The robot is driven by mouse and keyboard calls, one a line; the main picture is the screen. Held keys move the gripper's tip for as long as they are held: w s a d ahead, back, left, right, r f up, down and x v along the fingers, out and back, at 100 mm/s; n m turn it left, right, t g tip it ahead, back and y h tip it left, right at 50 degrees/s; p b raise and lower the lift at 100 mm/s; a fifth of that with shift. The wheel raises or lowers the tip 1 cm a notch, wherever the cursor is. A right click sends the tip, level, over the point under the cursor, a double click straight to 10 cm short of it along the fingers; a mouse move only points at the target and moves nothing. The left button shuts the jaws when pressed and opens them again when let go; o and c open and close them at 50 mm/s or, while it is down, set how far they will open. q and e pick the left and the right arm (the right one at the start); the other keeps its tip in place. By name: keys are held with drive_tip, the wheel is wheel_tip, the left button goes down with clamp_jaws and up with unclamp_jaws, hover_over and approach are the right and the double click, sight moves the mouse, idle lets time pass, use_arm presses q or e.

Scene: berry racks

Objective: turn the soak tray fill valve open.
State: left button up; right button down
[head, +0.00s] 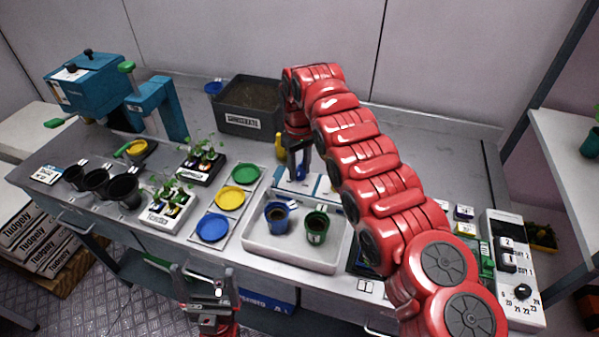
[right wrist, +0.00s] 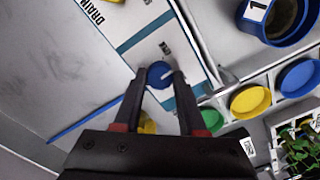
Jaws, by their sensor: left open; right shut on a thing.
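The fill valve is a round blue knob (right wrist: 159,74) with a pale pointer mark, on a white panel with teal bands (right wrist: 150,35). My right gripper (right wrist: 160,82) is shut on this knob, one finger on each side of it. In the head view my right gripper (head: 300,160) reaches down to the panel behind the white soak tray (head: 262,257); the knob is mostly hidden there. The tray holds a blue pot (head: 278,215) and a green pot (head: 316,227). My left gripper (head: 203,275) is open and empty in front of the bench.
Blue, yellow and green discs (head: 229,198) lie left of the tray. A grey bin (head: 250,108) stands behind. Seedling pots, black pots (head: 97,181) and a teal machine (head: 90,85) are at the left. A control box (head: 510,265) stands at the right.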

drive_tip(key=n, duration=0.3)
drive_tip(key=shift+n, duration=2.2)
drive_tip(key=shift+c, duration=2.3)
unclamp_jaws()
drive_tip(key=shift+r, duration=0.15)
